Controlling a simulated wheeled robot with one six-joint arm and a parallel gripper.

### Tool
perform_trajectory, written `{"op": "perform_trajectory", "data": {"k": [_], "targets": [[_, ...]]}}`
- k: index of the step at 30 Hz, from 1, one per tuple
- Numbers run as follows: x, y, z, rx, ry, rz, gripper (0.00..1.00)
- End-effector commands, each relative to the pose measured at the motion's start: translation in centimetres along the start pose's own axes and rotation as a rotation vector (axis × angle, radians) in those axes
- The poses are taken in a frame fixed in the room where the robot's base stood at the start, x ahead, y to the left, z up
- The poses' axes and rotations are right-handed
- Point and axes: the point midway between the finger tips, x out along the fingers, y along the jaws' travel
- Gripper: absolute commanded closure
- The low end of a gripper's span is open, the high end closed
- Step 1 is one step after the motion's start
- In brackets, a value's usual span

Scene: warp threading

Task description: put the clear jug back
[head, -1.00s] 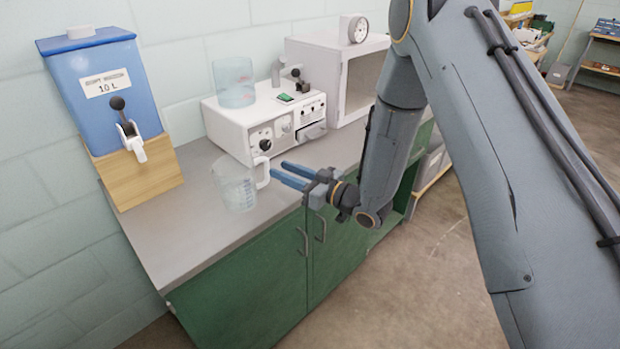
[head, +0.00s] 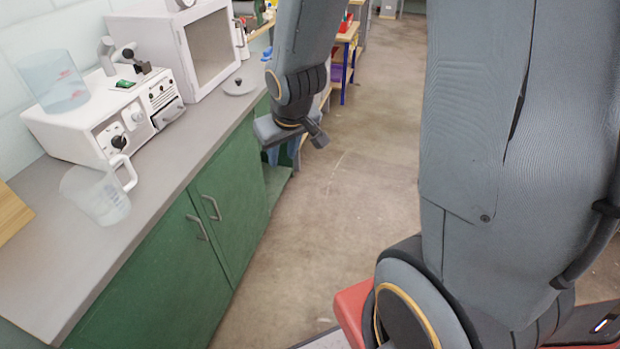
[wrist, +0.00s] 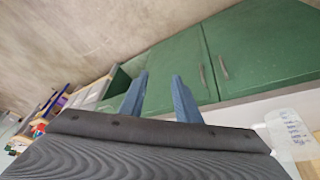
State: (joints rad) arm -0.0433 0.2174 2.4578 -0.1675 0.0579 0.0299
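The clear jug (head: 97,197) with a white handle and faint markings stands upright on the grey counter (head: 50,265), near its front edge, at the left of the head view. It also shows at the right edge of the wrist view (wrist: 290,135). My gripper (head: 286,152) is off to the right of the jug, out past the counter front, and apart from it. In the wrist view my gripper (wrist: 159,92) has its two blue fingers spread with nothing between them. In the head view the fingers are mostly hidden behind the wrist.
A white instrument (head: 115,120) with knobs stands behind the jug, with a clear cylindrical container (head: 53,82) on top. A white cabinet with a window (head: 205,50) stands beyond it. Green cupboards (head: 150,285) front the counter. The floor (head: 310,220) to the right is open.

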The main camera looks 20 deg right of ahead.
Motion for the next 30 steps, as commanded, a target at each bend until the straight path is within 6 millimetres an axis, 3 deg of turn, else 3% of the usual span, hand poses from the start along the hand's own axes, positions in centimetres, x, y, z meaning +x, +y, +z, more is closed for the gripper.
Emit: {"op": "perform_trajectory", "data": {"k": [3,6,9,30], "targets": [[-3.3,0.5,5.3,0.091,-0.151,0.003,0.7],[-5.2,0.2,8.4,0.143,-0.242,-0.008,0.7],[-6.2,-0.1,10.1,0.169,-0.292,-0.018,0.7],[-6.5,-0.3,10.6,0.175,-0.309,-0.021,0.7]]}}
